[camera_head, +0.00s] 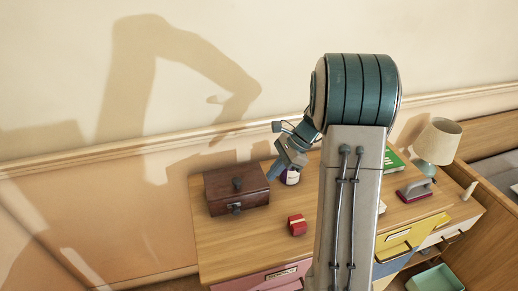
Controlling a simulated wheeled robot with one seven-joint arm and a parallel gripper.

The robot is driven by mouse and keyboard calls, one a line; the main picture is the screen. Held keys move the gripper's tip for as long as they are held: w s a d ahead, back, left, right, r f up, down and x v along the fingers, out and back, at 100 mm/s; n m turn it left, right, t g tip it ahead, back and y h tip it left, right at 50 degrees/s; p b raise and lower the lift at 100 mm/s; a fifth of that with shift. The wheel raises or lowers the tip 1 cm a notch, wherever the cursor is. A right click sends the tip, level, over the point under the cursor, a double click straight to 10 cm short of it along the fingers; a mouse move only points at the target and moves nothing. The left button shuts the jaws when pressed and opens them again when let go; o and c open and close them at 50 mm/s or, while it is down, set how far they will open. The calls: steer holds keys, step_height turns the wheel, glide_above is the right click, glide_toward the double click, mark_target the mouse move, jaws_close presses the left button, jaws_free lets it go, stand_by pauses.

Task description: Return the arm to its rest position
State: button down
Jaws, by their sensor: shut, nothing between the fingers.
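My arm stands raised in the middle of the head view and hides part of the dresser behind it. My gripper (274,172) shows to the left of the arm, pointing down and left above the dresser top (235,245). It is shut and appears empty. It overlaps a small white bottle with a purple label (292,177) in the picture; I cannot tell the distance between them. The gripper is just right of a dark brown wooden chest (237,190).
A small red box (297,225) sits on the dresser top. To the right are a green book (393,160), an iron-like object (414,190) and a lamp (437,142). A yellow drawer (411,236) and a green bin (435,279) are at the lower right. A wall stands behind.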

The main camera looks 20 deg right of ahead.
steer(key=s+a+r+n+t+h, duration=0.1)
steer(key=s+a+r+n+h, duration=0.1)
steer(key=s+n, duration=0.4)
steer(key=s+a+r+n+t+h, duration=0.1)
steer(key=s+a+r+n+h, duration=0.1)
steer(key=s+r+n, duration=0.2)
steer(key=s+a+r+n+t+h, duration=0.1)
steer(key=s+a+r+n+h, duration=0.1)
steer(key=s+n, duration=0.6)
steer(key=shift+s+r+h, duration=0.5)
steer(key=shift+s+r, duration=0.1)
steer(key=shift+s, duration=1.1)
